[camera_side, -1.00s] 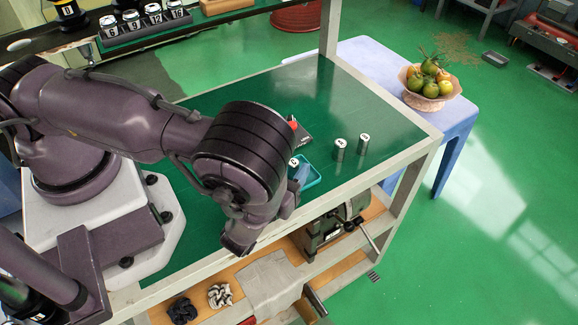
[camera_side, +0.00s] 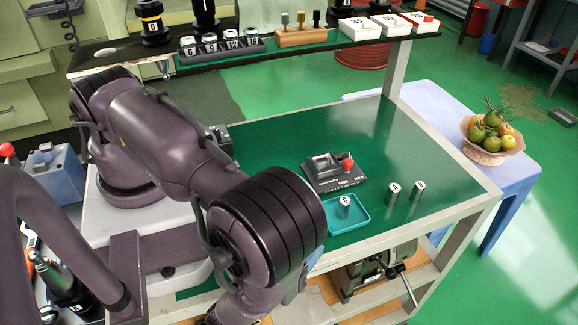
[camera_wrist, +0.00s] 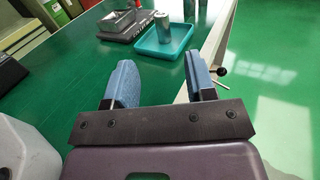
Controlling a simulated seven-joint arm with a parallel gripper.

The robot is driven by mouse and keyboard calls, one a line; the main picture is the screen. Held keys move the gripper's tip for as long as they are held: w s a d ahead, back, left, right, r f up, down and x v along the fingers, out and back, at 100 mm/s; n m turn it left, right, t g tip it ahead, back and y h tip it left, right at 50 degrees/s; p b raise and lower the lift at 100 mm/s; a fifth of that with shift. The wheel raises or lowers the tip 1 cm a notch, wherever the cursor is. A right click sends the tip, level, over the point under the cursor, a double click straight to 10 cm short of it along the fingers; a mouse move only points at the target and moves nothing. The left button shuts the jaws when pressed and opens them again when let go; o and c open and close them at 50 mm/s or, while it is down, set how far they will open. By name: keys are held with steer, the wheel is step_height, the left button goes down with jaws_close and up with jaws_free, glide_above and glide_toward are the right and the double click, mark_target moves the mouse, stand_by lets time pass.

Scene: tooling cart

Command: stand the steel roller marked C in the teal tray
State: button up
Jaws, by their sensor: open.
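A steel roller (camera_side: 344,208) with a white top that appears to be marked C stands upright in the teal tray (camera_side: 363,221). In the wrist view the roller (camera_wrist: 162,27) and the tray (camera_wrist: 151,51) lie beyond my fingers. Two more steel rollers, one nearer (camera_side: 392,196) and one farther right (camera_side: 417,192), stand on the green top right of the tray; their marks are too small to read surely. My gripper (camera_wrist: 161,68) is open and empty, well apart from the tray. In the side view it is largely hidden at the bottom edge.
A dark fixture with a red knob (camera_side: 335,173) sits just behind the tray. A raised shelf at the back holds a rack of numbered pieces (camera_side: 222,49) and white boxes (camera_side: 390,25). A fruit bowl (camera_side: 490,150) stands on the side table. The green top behind the fixture is clear.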

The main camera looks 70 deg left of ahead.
steer(key=w+a+r+n+g+y, duration=0.1)
steer(key=a+r+n+g+y, duration=0.1)
steer(key=a+r+n+g, duration=0.4)
steer(key=w+a+r+n+g+y, duration=0.2)
steer(key=r+n+g, duration=0.6)
steer(key=r+n, duration=0.25)
steer(key=s+a+r+n+t+h, duration=0.2)
steer(key=r+n+h, duration=0.4)
steer(key=r+n, duration=0.1)
steer(key=s+a+r+n+t+h, duration=0.1)
steer(key=s+a+r+n+h, duration=0.2)
steer(key=r+n+h, duration=0.3)
step_height(320, 180, up, 3)
steer(key=shift+s+f+n+t+h, duration=0.1)
steer(key=shift+s+n+t+h, duration=0.2)
steer(key=shift+n+t+h, duration=0.1)
